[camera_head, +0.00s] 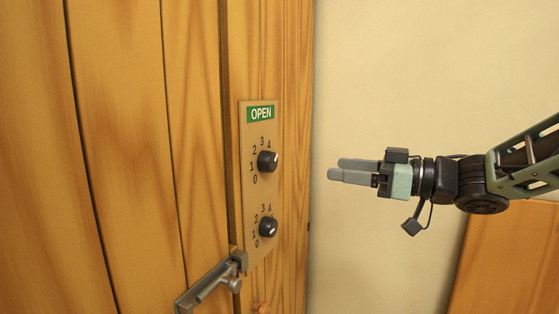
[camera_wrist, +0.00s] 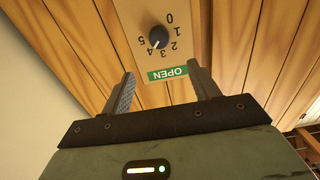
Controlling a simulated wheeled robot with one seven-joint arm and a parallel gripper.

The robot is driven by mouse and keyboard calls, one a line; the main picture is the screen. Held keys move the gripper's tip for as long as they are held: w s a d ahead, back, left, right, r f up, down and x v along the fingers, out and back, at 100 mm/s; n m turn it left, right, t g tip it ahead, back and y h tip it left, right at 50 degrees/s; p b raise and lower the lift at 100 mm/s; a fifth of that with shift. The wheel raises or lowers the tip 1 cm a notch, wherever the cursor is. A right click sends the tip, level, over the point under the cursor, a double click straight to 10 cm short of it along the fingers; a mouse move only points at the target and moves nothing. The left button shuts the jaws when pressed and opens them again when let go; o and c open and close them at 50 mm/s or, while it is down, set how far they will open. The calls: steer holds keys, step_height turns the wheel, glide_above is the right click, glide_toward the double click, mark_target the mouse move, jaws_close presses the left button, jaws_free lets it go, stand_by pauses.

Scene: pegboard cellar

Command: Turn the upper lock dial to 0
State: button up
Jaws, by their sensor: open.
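The upper lock dial (camera_head: 267,161) is a round black knob on a tan plate on the wooden door, with numbers around it. In the wrist view the upper dial (camera_wrist: 159,37) appears upside down, with numbers 0 to 5. Its white mark points toward about 4. A green OPEN sign (camera_head: 261,114) sits above it. My gripper (camera_head: 338,170) is in front of the plate, to the right of the dial and apart from it. In the wrist view its two fingers (camera_wrist: 165,88) are spread apart with nothing between them.
A lower black dial (camera_head: 268,227) with its own numbers sits below the upper one; its setting is hard to read. A metal bolt latch (camera_head: 212,280) juts out at the plate's lower left. A pale wall (camera_head: 400,80) lies behind my arm. The space between gripper and plate is clear.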

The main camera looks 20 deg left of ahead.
mark_target(274, 160)
steer(key=a+p, duration=0.1)
steer(key=a, duration=0.3)
steer(key=a+p, duration=0.1)
steer(key=a, duration=0.4)
steer(key=w+a+p, duration=0.1)
steer(key=a, duration=0.4)
steer(key=shift+d, duration=0.1)
steer(key=c, duration=1)
